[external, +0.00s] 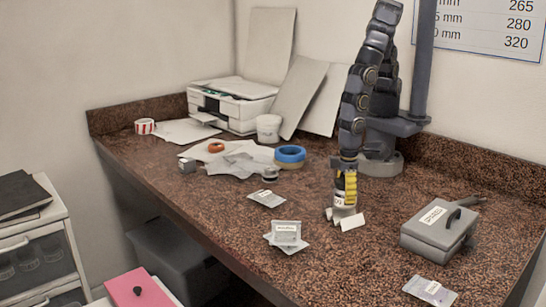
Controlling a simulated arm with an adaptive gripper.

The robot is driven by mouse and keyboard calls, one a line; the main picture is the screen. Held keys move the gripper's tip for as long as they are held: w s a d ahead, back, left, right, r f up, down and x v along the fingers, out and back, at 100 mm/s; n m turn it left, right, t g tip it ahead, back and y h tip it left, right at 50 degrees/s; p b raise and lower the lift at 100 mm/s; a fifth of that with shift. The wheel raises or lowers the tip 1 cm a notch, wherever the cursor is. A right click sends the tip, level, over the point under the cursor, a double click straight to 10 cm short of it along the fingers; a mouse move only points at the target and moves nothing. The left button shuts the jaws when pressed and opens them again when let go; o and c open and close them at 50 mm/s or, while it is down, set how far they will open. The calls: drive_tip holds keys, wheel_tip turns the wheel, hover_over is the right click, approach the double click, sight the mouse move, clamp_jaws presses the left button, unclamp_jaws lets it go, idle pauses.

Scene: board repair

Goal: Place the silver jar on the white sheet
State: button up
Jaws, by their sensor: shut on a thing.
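My gripper (345,213) is low over the middle right of the counter, pointing down beside yellow and white-labelled parts. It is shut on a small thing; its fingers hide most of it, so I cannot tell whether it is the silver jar. Pale, angled pieces show at its lower end, close to the counter. A low round silver thing with a dark top (269,175) stands apart to the left, by a crumpled whitish sheet (240,157). A flat white sheet (183,131) lies in front of the printer.
A grey box with a handle (438,226) stands to the right. Silver packets (286,234) lie at the front. A blue tape roll (290,155), a small grey block (187,165) and a white tub (268,128) stand left of my arm. The front middle has bare counter.

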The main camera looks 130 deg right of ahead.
drive_tip(key=shift+f, duration=0.7)
drive_tip(key=o, duration=1.1)
drive_tip(key=shift+f, duration=0.15)
